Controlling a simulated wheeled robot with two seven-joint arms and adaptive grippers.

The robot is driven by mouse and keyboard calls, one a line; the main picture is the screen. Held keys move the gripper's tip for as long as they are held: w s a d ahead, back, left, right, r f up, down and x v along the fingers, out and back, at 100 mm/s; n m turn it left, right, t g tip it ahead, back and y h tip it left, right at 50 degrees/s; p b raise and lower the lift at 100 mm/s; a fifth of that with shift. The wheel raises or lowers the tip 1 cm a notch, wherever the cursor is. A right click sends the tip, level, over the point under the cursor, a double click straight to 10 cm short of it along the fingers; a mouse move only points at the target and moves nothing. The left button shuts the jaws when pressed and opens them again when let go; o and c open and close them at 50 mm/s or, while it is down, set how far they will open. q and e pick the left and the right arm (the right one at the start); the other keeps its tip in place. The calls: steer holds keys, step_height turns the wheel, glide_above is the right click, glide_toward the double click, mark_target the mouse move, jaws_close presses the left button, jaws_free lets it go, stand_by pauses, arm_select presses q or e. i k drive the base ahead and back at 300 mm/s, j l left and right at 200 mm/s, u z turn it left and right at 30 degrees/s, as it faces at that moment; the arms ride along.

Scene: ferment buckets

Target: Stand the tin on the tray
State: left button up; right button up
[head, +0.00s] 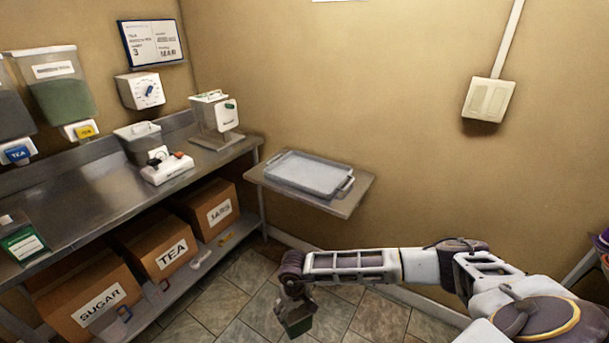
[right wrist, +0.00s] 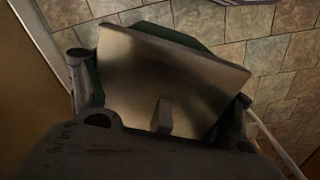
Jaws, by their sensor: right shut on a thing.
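My right gripper (head: 294,308) is shut on a dark green tin (head: 299,327) and holds it over the tiled floor, in front of the small wall shelf and lower than it. In the right wrist view the tin (right wrist: 165,75) shows its bare metal top, with green at its edges, between the fingers. The grey tray (head: 310,174) lies empty on the wall shelf, with a raised rim and a handle at each end. My left gripper is not in view.
The tray's shelf (head: 345,205) juts from the wall. Left of it is a steel bench (head: 85,192) with a white-labelled green tin (head: 22,241), a grey container (head: 137,143) and a dispenser (head: 216,116). Boxes (head: 172,252) fill its lower shelf. The floor between is clear.

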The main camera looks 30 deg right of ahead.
mark_target(325, 180)
steer(key=i+l, duration=0.1)
steer(key=l, duration=0.2)
steer(key=i+l+u, duration=0.1)
steer(key=l, duration=0.2)
steer(key=i+l, duration=0.15)
steer(key=l, duration=0.2)
steer(key=i+l+u, duration=0.1)
steer(key=l, duration=0.2)
